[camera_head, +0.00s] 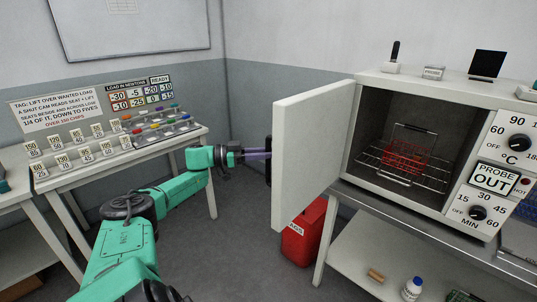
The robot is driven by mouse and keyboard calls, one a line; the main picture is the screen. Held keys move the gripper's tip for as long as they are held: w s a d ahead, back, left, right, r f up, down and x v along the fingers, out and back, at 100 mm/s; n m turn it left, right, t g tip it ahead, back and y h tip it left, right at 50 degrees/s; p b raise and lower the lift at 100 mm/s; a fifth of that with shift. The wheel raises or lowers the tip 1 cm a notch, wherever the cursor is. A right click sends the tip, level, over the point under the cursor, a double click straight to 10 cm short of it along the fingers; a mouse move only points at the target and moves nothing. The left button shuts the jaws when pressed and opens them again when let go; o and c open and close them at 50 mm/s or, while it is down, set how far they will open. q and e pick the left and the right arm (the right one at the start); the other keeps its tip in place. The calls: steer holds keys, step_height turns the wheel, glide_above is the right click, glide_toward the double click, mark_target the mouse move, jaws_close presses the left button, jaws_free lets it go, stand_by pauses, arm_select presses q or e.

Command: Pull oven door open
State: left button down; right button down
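The oven (440,85) stands on a bench at the right. Its white door (305,150) is swung wide open to the left, so the dark inside shows. A wire rack (430,178) with a red wire basket (405,160) is inside. A dark handle (268,147) is on the door's left edge. My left gripper (262,154) reaches in from the left with its fingertips at this handle. The fingers look close together, but whether they are shut on the handle is too small to tell. My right gripper is not in view.
A red bin (303,235) stands on the floor below the door. A table with cards and coloured pieces (105,150) stands at the left. A lower shelf (360,262) holds a bottle (411,289).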

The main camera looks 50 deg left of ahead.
arm_select(q)
steer(key=shift+a, duration=0.2)
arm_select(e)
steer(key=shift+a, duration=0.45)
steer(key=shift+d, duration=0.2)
arm_select(q)
steer(key=c, duration=0.8)
jaws_free()
steer(key=shift+o, duration=0.2)
steer(key=shift+w+d, duration=0.1)
steer(key=shift+w, duration=0.05)
